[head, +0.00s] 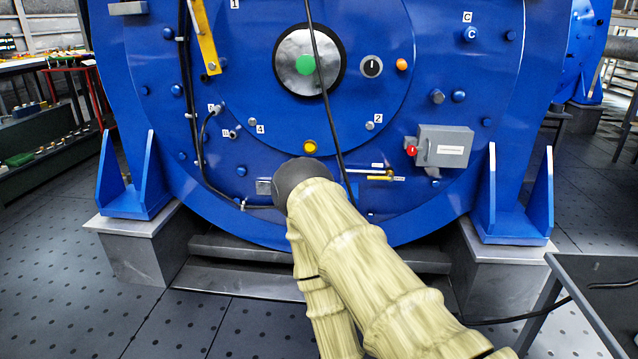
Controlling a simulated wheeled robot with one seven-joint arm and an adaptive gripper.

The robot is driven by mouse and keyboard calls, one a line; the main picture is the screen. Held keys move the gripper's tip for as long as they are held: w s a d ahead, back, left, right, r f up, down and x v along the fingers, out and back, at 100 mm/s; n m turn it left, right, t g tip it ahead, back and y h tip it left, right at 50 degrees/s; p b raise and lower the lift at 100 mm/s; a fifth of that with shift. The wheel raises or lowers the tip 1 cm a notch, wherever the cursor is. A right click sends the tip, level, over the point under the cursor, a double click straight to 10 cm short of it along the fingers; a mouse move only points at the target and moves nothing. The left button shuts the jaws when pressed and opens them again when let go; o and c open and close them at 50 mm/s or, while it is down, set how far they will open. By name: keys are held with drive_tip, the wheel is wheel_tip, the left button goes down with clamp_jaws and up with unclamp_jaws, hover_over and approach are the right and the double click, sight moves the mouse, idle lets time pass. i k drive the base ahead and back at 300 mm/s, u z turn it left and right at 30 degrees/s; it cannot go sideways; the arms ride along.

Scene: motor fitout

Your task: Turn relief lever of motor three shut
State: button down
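A large blue motor (270,140) fills the middle of the head view; I see no number three on it. A small yellow lever (378,178) sits low on its face, right of the hanging black cable. It lies about level, with small labels above it and at its right end, too small to read. I take it for the relief lever. My arm, in a pale yellow sleeve, rises from the bottom right and ends in a dark rounded part left of the lever. My gripper is not visible; the arm hides what is beyond.
A grey box (444,147) with a red knob (411,150) is right of the lever. A black cable (326,95) hangs down the motor face. A larger yellow bar (207,38) is at upper left. A dark table (600,290) stands at lower right. Floor at left is clear.

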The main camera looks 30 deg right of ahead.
sight(389, 177)
drive_tip(key=u, duration=0.1)
drive_tip(key=i, duration=0.75)
drive_tip(key=z, duration=0.65)
drive_tip(key=i, duration=0.7)
drive_tip(key=z, duration=0.65)
